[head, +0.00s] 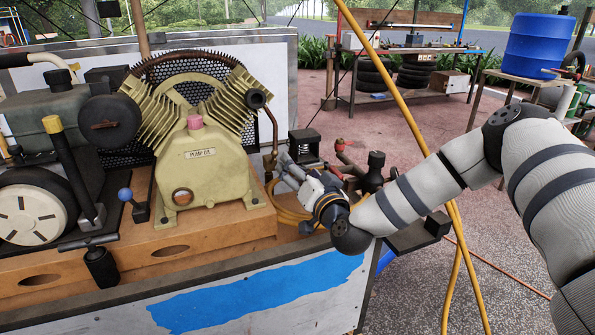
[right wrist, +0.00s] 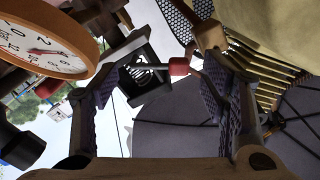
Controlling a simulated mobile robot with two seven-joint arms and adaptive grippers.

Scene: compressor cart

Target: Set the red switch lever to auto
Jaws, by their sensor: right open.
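The red switch lever shows in the right wrist view as a thin grey rod with a red tip (right wrist: 179,66). It sticks out from a black switch box (right wrist: 138,75) with a coil inside. My right gripper (right wrist: 166,82) is open, its two fingers on either side of the red tip with gaps between; I cannot tell any contact. In the head view my right gripper (head: 290,174) is low beside the compressor pump, just below a small black box (head: 304,146). The lever cannot be made out there, and no auto marking is readable. My left gripper is out of view.
The cream compressor pump (head: 196,165) stands left of the gripper. A round dial gauge (right wrist: 45,45) is close to the left finger. Dark fittings (head: 375,172) and a red handle (head: 343,143) are to the right. A yellow hose (head: 398,95) hangs across the foreground.

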